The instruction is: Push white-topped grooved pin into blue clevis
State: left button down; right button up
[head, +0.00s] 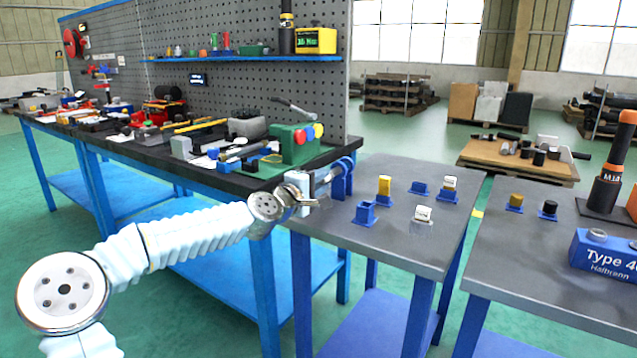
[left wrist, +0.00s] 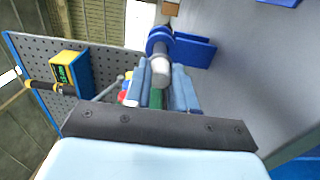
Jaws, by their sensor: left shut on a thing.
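The blue clevis (head: 343,182) stands at the far left corner of the small grey table. It also shows in the left wrist view as blue plates and a ring (left wrist: 196,51). My left gripper (head: 320,181) is beside it, on its left. In the left wrist view the jaws (left wrist: 163,78) are shut on the white-topped grooved pin (left wrist: 161,67), whose white end shows between the fingers. The pin lines up with the blue ring. How deep it sits in the clevis I cannot tell. My right gripper is not in view.
On the grey table (head: 400,235) stand a blue socket (head: 366,214), a yellow peg (head: 385,185) in a blue base, a white block (head: 423,214) and other blue bases. A cluttered workbench (head: 262,172) with a green box (head: 293,146) lies close behind my left gripper.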

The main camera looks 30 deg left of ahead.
aim_at(330, 176)
pick_arm(q)
jog(key=shift+w+d, duration=0.15)
jog(key=shift+w, duration=0.8)
jog(key=shift+w+p, duration=0.65)
jog(key=shift+w, duration=0.55)
jog(key=c, duration=0.9)
grip_release()
jog(key=shift+o, duration=0.2)
jog(key=shift+s+f+b, duration=0.25)
jog(key=shift+s+b, duration=0.5)
jog(key=shift+b, duration=0.4)
jog(key=s+b, duration=0.2)
jog(key=b, duration=0.1)
jog(key=shift+s+a, duration=0.2)
jog(key=shift+s, duration=0.1)
jog(key=shift+s+r+b, duration=0.15)
jog(key=shift+s+b, duration=0.2)
jog(key=shift+s, duration=0.05)
jog(key=shift+d+r, duration=0.1)
